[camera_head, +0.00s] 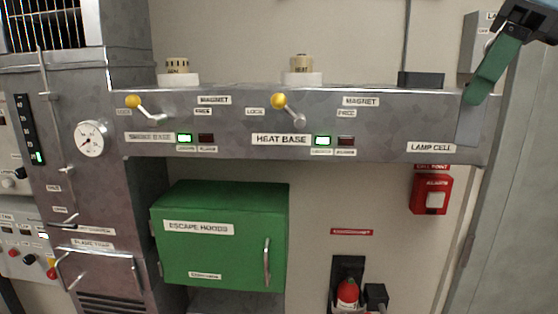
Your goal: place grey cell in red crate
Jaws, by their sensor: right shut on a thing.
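My right gripper (508,36) is at the top right corner, tilted down to the left, with its dark body partly cut off by the frame edge. It is shut on a long flat green piece (494,72), which slants down to the left in front of the right end of the grey shelf. A pale grey strip (469,122) shows just below the green piece; I cannot tell what it is. I see no grey cell that I can make out and no red crate. My left gripper is not in view.
The grey shelf (385,128) bears two round bases (178,79) (303,78), yellow-knobbed levers and a dark block (420,79). Below are a green hood cabinet (218,252), a red call point (431,190) and a red extinguisher (347,294). A grey door frame (510,190) stands at the right.

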